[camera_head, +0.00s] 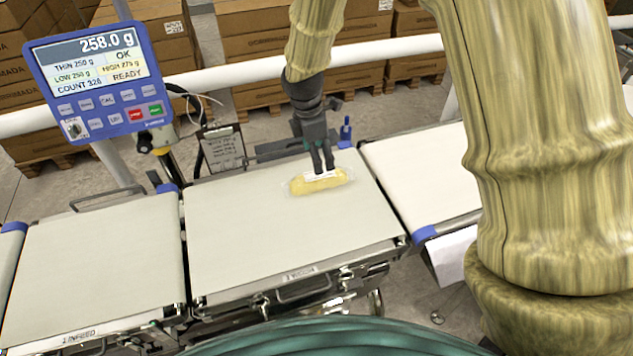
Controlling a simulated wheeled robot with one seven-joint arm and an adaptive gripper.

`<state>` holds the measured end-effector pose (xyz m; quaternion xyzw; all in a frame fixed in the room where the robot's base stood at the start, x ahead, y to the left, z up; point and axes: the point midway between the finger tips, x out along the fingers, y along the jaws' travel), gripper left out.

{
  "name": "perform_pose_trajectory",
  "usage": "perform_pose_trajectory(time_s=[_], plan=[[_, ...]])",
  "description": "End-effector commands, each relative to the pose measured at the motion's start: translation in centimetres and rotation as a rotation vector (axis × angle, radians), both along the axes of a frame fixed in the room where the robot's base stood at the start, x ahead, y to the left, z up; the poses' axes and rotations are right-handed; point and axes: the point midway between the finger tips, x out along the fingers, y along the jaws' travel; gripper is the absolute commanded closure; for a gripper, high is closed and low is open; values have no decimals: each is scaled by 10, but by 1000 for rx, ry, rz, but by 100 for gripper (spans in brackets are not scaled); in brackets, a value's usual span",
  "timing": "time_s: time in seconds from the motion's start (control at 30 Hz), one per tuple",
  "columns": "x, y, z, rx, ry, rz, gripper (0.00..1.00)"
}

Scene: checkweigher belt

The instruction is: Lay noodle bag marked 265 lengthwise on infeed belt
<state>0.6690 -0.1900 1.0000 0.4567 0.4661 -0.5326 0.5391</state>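A clear bag of yellow noodles (297,187) with a white label lies on the middle belt, marked 2 WEIGH (240,240), near its far right corner. Its long side runs roughly left to right in the picture. The number on its label is too small to read. My gripper (320,172) points down with its fingertips at the top of the bag, over the label. The fingers look close together, but whether they grip the bag is not clear. The infeed belt (100,260), marked 1 INFEED, is at the left, and its visible surface is empty.
A blue display (98,80) on a post reads 258.0 g and OK. A third belt (430,170) on the right is clear where visible. A clipboard (223,150) and a white rail (225,78) stand behind the belts. Stacked cartons (265,55) are farther back.

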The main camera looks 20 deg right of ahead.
Motion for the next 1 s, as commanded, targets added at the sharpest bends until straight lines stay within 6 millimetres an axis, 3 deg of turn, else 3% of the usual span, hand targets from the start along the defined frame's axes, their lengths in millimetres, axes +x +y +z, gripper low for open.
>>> perform_pose_trajectory(time_s=[0.53,1.0], plan=[[2,-2,-49,0,1,7,25],[2,-4,-72,-1,3,4,25]])
